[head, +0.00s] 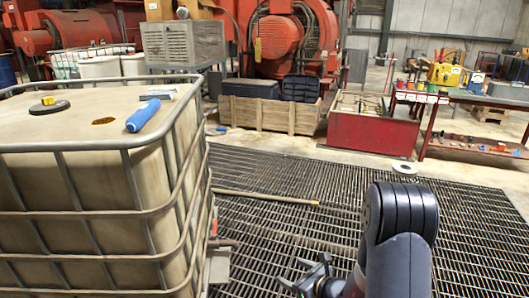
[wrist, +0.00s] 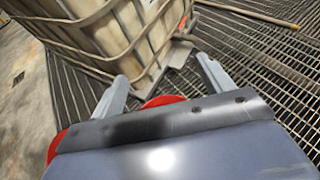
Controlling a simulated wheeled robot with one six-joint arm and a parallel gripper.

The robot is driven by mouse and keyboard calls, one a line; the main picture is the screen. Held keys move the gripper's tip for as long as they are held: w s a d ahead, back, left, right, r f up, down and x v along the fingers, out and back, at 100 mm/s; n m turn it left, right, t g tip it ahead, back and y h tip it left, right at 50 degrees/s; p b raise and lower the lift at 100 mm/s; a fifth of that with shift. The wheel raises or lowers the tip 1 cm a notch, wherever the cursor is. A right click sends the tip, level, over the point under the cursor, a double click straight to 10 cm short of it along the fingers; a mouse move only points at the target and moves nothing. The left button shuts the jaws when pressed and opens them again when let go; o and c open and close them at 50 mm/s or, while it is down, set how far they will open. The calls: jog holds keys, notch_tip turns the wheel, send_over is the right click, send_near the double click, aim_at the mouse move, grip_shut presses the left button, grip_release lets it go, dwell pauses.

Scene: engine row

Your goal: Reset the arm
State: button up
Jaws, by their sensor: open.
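My gripper (head: 306,277) shows low in the head view, at the end of my dark arm, just right of the caged tank's lower corner. In the wrist view, its two grey fingers (wrist: 166,88) stand wide apart with nothing between them. The fingers point toward the foot of the tank and the floor grating. My arm rises at the lower right of the head view and is bent, with its elbow up.
A caged tank (head: 128,152) fills the left, with a blue cylinder (head: 143,116) on top. A pole (head: 265,198) lies on the floor grating (head: 330,230). A red bin (head: 372,130), a wooden crate (head: 268,114) and a workbench (head: 470,97) stand farther back. The grating's middle is mostly clear.

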jog(key=s+d+r+m+t+h+p, duration=0.1)
jog(key=d+r+m+h+p, duration=0.1)
jog(key=r+p, duration=0.6)
jog(key=s+d+r+m+t+h+p, duration=0.1)
jog(key=d+r+p, duration=0.3)
jog(key=r+p, duration=0.4)
jog(key=shift+r+m+h+p, duration=0.4)
jog(key=shift+r+m+h, duration=0.45)
jog(key=shift+r, duration=2.75)
jog(key=shift+d, duration=0.1)
